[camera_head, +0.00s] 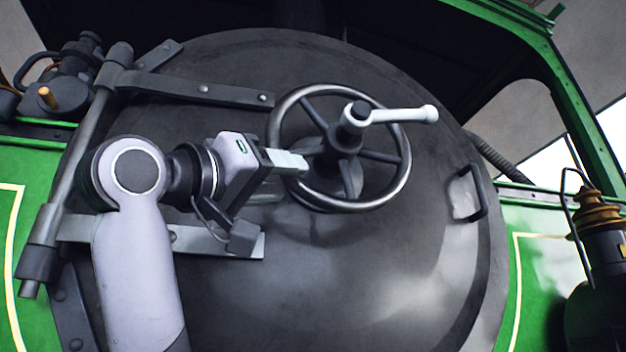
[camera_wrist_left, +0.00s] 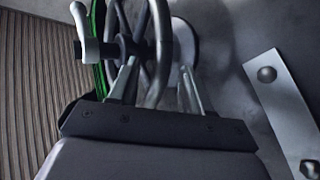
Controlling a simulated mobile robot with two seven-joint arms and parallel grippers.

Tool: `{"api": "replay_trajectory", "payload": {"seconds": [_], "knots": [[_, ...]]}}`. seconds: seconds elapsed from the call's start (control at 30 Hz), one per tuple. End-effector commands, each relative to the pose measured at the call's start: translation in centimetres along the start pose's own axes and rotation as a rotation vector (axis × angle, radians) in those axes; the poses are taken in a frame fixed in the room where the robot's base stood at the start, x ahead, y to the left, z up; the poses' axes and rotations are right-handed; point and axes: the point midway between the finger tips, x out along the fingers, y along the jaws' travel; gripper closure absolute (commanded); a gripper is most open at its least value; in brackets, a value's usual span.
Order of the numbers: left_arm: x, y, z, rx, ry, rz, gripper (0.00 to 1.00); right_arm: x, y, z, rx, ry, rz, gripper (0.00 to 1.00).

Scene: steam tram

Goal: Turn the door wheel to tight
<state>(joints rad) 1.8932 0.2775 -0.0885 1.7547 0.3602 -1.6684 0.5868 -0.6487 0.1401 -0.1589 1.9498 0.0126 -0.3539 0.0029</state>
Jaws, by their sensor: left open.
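The door wheel (camera_head: 403,172) is a steel ring with dark spokes, mounted on a round dark smokebox door (camera_head: 330,270). A pale handle (camera_head: 405,115) sticks out to the right from its hub. My left gripper (camera_head: 300,162) is open at the wheel's left rim. Its fingers point right toward the rim, and I cannot tell whether they touch it. In the left wrist view the wheel (camera_wrist_left: 162,50) stands upright just beyond the fingers (camera_wrist_left: 155,90), with the pale handle (camera_wrist_left: 85,35) to its left. My right gripper is not in view.
A grab handle (camera_head: 475,192) is at the door's right. A lamp (camera_head: 600,240) stands at the far right. The lower door face is clear.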

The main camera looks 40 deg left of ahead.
Motion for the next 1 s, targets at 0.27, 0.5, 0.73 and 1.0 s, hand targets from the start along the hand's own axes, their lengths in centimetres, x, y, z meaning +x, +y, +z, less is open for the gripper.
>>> {"api": "replay_trajectory", "payload": {"seconds": [0.27,0.5,0.73,1.0], "knots": [[4.4,0.1,-0.1,0.0,-0.004,-0.001,0.52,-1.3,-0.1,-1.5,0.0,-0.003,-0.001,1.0],[5.7,0.0,0.1,0.001,-0.002,0.0,0.52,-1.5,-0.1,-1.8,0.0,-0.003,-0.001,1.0],[5.7,0.0,0.1,0.001,-0.002,0.0,0.61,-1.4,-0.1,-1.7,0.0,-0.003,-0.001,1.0],[5.7,0.0,0.1,0.001,-0.002,0.0,1.0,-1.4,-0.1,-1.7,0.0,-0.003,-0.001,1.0]]}}
